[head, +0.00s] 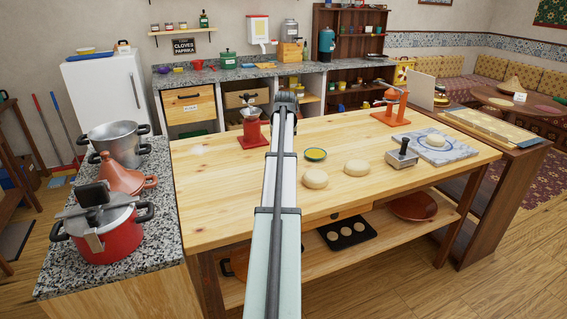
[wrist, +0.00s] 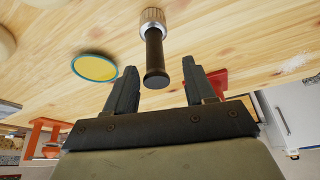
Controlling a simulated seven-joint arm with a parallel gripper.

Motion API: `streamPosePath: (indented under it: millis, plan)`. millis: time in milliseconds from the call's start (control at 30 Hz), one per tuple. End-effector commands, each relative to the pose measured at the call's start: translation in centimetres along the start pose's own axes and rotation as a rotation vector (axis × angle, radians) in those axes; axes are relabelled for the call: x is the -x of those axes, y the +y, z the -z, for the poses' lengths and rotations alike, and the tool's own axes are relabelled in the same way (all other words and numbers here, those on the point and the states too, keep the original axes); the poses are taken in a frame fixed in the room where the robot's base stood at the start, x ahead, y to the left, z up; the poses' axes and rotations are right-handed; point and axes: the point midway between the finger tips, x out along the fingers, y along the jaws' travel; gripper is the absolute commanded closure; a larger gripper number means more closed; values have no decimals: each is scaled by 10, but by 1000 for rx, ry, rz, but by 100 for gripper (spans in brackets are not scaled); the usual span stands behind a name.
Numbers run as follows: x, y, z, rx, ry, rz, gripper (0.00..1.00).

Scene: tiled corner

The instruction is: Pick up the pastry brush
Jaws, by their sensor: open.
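What looks like the pastry brush (wrist: 154,52) shows in the wrist view, with a dark handle and a pale ribbed metal-looking collar at the top of the picture. Its handle end appears between the two fingers of my gripper (wrist: 159,64). My gripper is open, with a gap on both sides of the handle. I cannot tell how far the handle is from the fingers in depth.
A yellow dish with a teal rim (wrist: 95,67) lies left of the brush, and a red stand (head: 252,130) is at right in the wrist view. On the wooden table (head: 215,205) are dough balls (head: 315,179) and a dark-handled press (head: 402,154). Pots (head: 104,232) stand left.

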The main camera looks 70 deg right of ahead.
Motion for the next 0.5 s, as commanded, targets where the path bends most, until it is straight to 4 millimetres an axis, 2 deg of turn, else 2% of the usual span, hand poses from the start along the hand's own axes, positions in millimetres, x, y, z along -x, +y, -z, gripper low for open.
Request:
streamPosePath:
  millis: [500]
  plan:
    - [-50,6,0,0,0,0,46]
